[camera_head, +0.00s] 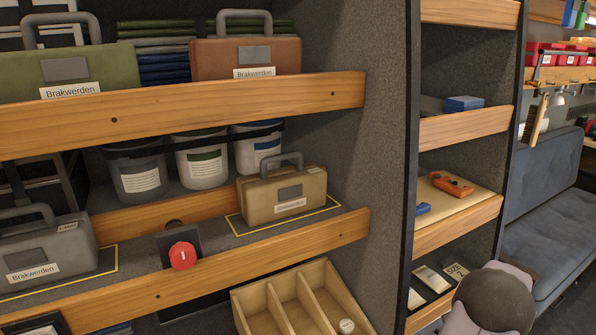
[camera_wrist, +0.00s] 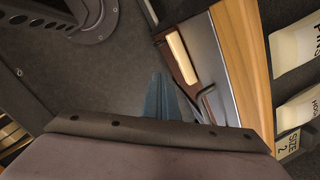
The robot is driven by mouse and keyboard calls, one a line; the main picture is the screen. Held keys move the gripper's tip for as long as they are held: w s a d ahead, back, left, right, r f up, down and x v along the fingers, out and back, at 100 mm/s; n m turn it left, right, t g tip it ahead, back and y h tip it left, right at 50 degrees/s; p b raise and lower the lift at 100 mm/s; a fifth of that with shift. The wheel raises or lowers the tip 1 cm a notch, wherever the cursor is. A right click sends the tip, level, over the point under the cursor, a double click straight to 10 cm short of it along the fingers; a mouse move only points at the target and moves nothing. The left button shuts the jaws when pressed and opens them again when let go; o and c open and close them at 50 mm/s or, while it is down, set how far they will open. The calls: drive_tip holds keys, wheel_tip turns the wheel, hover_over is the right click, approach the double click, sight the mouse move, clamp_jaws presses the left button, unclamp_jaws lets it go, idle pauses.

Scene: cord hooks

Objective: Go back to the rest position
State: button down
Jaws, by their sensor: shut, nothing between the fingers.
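My gripper (camera_wrist: 160,78) shows in the wrist view as two blue-grey fingers close together, pointing up the picture. It is shut and empty. The fingers stand over a dark grey surface, to the left of a wooden edge (camera_wrist: 240,65). A brown piece with a pale wooden strip (camera_wrist: 178,57) and a thin dark bent hook or cord lie just right of the fingertips; I cannot tell whether anything touches. In the head view a rounded dark part of my arm (camera_head: 497,297) shows at the lower right; the fingers are hidden there.
White packets (camera_wrist: 298,43) lie right of the wooden edge. In the head view, shelves hold an olive case (camera_head: 90,85), a brown case (camera_head: 220,62), a tan case (camera_head: 285,199) and a grey case (camera_head: 48,252). A red knob (camera_head: 182,255) sticks out. A wooden divided box (camera_head: 345,287) stands below.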

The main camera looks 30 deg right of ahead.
drive_tip(key=s+a+f+n+g+y, duration=0.1)
drive_tip(key=s+a+n, duration=0.1)
drive_tip(key=a+n, duration=0.35)
drive_tip(key=s+a+f+n+g+y, duration=0.1)
drive_tip(key=s+a+f+n, duration=0.15)
drive_tip(key=a, duration=0.65)
drive_tip(key=w+a+r+n, duration=0.3)
drive_tip(key=a+n, duration=0.2)
drive_tip(key=a, duration=0.5)
drive_tip(key=w+a+r+n+h, duration=0.1)
drive_tip(key=w+a+r+n, duration=0.2)
drive_tip(key=a+n, duration=0.3)
drive_tip(key=w+a+r+n+h, duration=0.1)
drive_tip(key=w+a+r+n, duration=0.2)
drive_tip(key=a, duration=1)
drive_tip(key=r+n, duration=0.1)
drive_tip(key=n, duration=0.2)
drive_tip(key=shift+w+a+r, duration=0.15)
drive_tip(key=shift+w+a, duration=0.15)
drive_tip(key=shift+a, duration=0.1)
wheel_tip(320, 180, down, 18)
drive_tip(key=b, duration=1.8)
drive_tip(key=shift+f, duration=0.2)
